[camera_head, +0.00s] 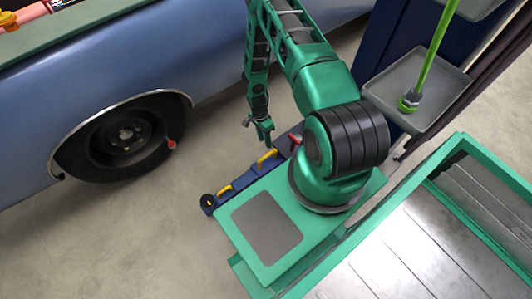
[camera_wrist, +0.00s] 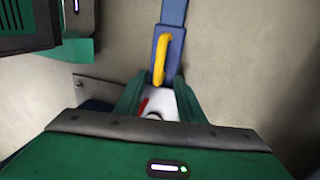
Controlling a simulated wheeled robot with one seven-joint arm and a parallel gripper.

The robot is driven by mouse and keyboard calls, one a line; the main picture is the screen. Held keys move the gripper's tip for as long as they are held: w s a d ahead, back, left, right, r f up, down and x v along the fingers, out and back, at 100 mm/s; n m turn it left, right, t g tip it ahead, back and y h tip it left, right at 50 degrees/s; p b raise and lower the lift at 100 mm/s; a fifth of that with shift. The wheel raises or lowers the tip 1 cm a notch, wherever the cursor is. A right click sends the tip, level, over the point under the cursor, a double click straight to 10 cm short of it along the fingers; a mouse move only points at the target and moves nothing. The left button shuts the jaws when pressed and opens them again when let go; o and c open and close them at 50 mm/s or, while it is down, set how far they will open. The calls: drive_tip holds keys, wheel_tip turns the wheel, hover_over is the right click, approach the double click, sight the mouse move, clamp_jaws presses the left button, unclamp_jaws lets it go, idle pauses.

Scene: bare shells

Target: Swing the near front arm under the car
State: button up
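The lift's blue arm (camera_head: 256,172) lies low over the floor, between the blue column and the car, partly hidden behind my base. It has yellow handles, one (camera_head: 267,156) near its middle and another (camera_head: 224,191) towards its far-left end, which carries a round black pad (camera_head: 208,201). The blue car (camera_head: 80,75) stands at upper left, and the arm's pad end is clear of it. My gripper (camera_head: 258,131) is just above the middle handle, fingers apart and empty. In the wrist view a yellow handle (camera_wrist: 161,58) on the blue arm lies just beyond my fingertips (camera_wrist: 158,85).
The car's front wheel (camera_head: 125,135) is at left, with a small red item (camera_head: 171,144) beside it. The blue lift column (camera_head: 385,45) stands at upper right, with a grey tray (camera_head: 430,75) attached. Bare concrete floor (camera_head: 110,240) lies between the wheel and my base.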

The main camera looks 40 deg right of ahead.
drive_tip(key=f, duration=0.3)
drive_tip(key=s+f, duration=0.1)
drive_tip(key=f, duration=0.2)
drive_tip(key=s+f, duration=0.1)
drive_tip(key=f, duration=0.2)
drive_tip(key=shift+f, duration=0.4)
drive_tip(key=shift+c, duration=0.6)
clamp_jaws()
